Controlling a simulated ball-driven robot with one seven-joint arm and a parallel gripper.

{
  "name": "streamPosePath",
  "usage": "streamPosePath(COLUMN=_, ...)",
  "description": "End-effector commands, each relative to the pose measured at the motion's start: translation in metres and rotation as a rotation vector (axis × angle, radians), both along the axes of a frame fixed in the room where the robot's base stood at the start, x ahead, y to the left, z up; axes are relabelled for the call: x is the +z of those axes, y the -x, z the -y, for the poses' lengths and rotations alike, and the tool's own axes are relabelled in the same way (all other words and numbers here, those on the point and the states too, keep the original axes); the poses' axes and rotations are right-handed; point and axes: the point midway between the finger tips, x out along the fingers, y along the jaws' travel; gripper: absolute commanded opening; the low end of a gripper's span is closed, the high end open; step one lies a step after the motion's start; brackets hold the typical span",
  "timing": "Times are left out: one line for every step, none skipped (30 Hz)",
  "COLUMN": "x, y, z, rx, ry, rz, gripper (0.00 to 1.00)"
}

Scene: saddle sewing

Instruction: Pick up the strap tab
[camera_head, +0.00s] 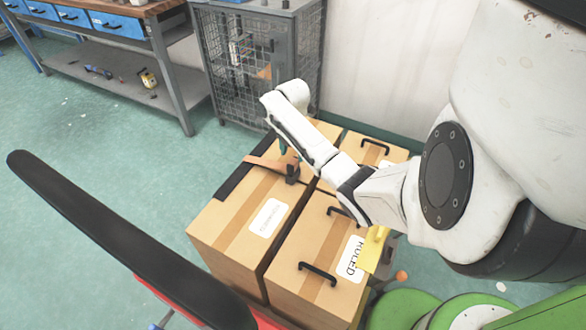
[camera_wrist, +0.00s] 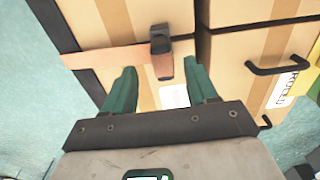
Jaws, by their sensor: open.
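The strap tab (camera_wrist: 164,68) is a short brown piece hanging below a black clip (camera_wrist: 161,40) in the wrist view. The clip sits on a tan strap (camera_wrist: 105,57) that runs across the cardboard boxes. My gripper (camera_wrist: 163,76) is open, with its two green fingers apart on either side of the tab in the picture. I see no contact between fingers and tab; the depth between them is hard to judge. In the head view the strap (camera_head: 262,163) and clip (camera_head: 292,171) lie on the left box, and my arm hides most of the gripper.
Cardboard boxes (camera_head: 232,222) stand close together, some with black handles (camera_head: 317,272). A yellow tag (camera_head: 374,251) hangs by the right box. A wire cage (camera_head: 258,62) and a workbench (camera_head: 128,28) stand behind. Green floor (camera_head: 90,140) is clear at left.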

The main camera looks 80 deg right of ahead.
Motion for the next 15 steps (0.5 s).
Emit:
streamPosePath(x=-0.009, y=0.001, z=-0.003, rx=-0.001, ry=-0.004, rz=-0.002, gripper=0.57)
streamPosePath(x=-0.014, y=0.002, z=-0.004, rx=-0.001, ry=-0.004, rz=-0.003, gripper=0.57)
streamPosePath(x=-0.02, y=0.002, z=-0.005, rx=-0.002, ry=-0.004, rz=-0.003, gripper=0.57)
streamPosePath(x=-0.024, y=0.003, z=-0.006, rx=-0.001, ry=-0.004, rz=-0.003, gripper=0.57)
streamPosePath(x=-0.028, y=0.003, z=-0.007, rx=-0.001, ry=-0.003, rz=-0.003, gripper=0.57)
streamPosePath(x=-0.034, y=0.002, z=-0.006, rx=-0.001, ry=-0.002, rz=-0.003, gripper=0.57)
streamPosePath(x=-0.037, y=0.002, z=-0.006, rx=-0.001, ry=-0.003, rz=-0.003, gripper=0.57)
streamPosePath(x=-0.04, y=0.002, z=-0.006, rx=-0.001, ry=-0.002, rz=-0.003, gripper=0.57)
streamPosePath(x=-0.043, y=0.002, z=-0.006, rx=0.0, ry=-0.002, rz=-0.002, gripper=0.57)
streamPosePath(x=-0.044, y=0.002, z=-0.006, rx=0.0, ry=-0.002, rz=-0.002, gripper=0.57)
streamPosePath(x=-0.045, y=0.002, z=-0.006, rx=0.0, ry=-0.002, rz=-0.002, gripper=0.57)
streamPosePath(x=-0.046, y=0.002, z=-0.006, rx=0.0, ry=-0.002, rz=-0.002, gripper=0.57)
streamPosePath(x=-0.046, y=0.002, z=-0.006, rx=0.0, ry=-0.002, rz=-0.002, gripper=0.57)
streamPosePath(x=-0.046, y=0.002, z=-0.006, rx=0.0, ry=-0.002, rz=-0.002, gripper=0.57)
streamPosePath(x=-0.046, y=0.002, z=-0.006, rx=0.0, ry=-0.002, rz=-0.002, gripper=0.57)
